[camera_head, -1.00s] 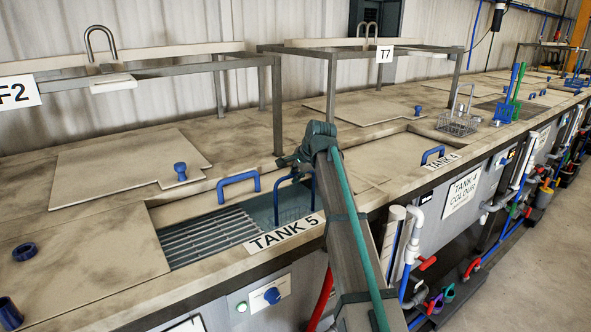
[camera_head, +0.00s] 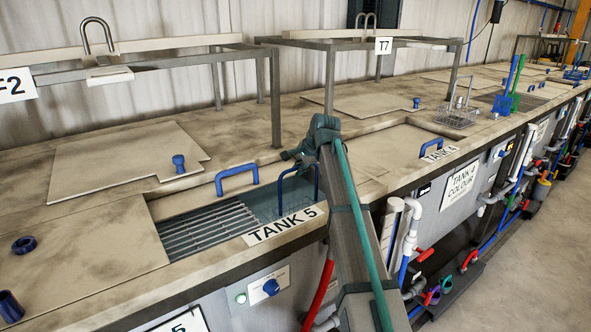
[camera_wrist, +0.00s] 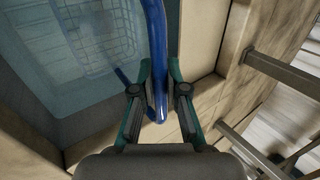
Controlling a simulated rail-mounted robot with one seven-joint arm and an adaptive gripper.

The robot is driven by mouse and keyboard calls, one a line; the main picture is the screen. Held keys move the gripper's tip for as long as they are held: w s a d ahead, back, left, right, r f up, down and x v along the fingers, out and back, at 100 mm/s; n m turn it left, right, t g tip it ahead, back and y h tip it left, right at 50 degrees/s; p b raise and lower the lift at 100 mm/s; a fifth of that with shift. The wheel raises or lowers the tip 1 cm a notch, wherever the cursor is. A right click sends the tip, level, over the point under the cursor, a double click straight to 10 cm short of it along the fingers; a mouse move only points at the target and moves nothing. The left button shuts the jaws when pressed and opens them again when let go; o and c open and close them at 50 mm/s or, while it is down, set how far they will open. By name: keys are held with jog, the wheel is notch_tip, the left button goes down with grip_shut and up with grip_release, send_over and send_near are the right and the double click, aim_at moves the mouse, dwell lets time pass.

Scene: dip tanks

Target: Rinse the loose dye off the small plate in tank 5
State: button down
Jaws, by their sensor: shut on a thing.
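Tank 5 (camera_head: 286,226) is named by its label on the front rim. Its opening shows slatted grating (camera_head: 207,231) on the left and bluish water on the right. My gripper (camera_wrist: 160,100) is shut on a blue handle (camera_wrist: 156,58). The handle's loop also shows over the tank's right end in the head view (camera_head: 281,196). A wire basket (camera_wrist: 97,38) shows below in the water in the wrist view, blurred and apparently under the surface. I cannot make out the small plate. In the head view my arm hides part of the tank's right end.
A second blue handle (camera_head: 237,179) stands at the back of the tank 5 opening. A pale lid (camera_head: 120,163) lies behind. Tank 4, right of my arm, is covered. Metal frames (camera_head: 276,100) rise behind. An empty-looking wire basket (camera_head: 457,117) stands farther right.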

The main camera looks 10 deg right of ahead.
aim_at(288, 171)
jog(key=shift+s+a+p, duration=0.25)
jog(key=shift+s+a, duration=0.05)
jog(key=shift+a, duration=0.4)
jog(key=shift+s+a+p, duration=0.2)
jog(key=shift+s+a, duration=0.15)
jog(key=shift+a, duration=0.3)
jog(key=shift+s+a+p, duration=0.25)
jog(key=shift+s+a, duration=0.05)
jog(key=shift+a, duration=0.4)
jog(key=shift+w+d, duration=0.25)
jog(key=shift+d, duration=0.25)
jog(key=shift+w+d, duration=0.2)
jog(key=shift+d, duration=0.35)
